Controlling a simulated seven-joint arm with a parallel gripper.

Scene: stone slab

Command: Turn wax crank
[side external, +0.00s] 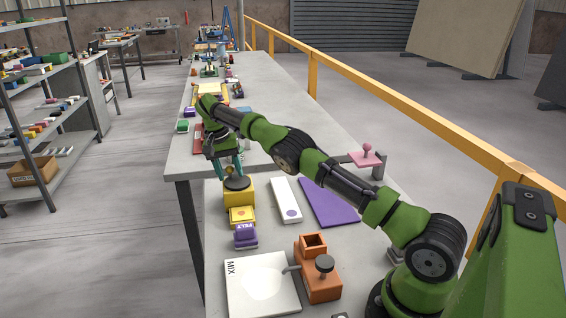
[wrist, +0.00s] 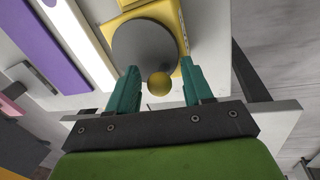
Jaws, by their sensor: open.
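The wax crank is a yellow box (side external: 238,202) with a dark round disc (side external: 238,184) on top and a small yellow ball knob (side external: 228,171) at the disc's edge. My gripper (side external: 230,169) is over the knob, pointing down, with teal fingers. In the wrist view the knob (wrist: 159,84) sits between the two open fingers (wrist: 160,68), with gaps on both sides. The disc (wrist: 145,48) lies just beyond it, above a yellow part of the box (wrist: 188,22). My gripper holds nothing.
A yellow block (side external: 241,216) and a purple PELT block (side external: 245,237) stand in front of the crank. A white strip (side external: 286,198) and purple sheet (side external: 328,202) lie to its right. A white MIX board (side external: 250,300) and orange device (side external: 318,282) are nearer. The slab's left edge is close.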

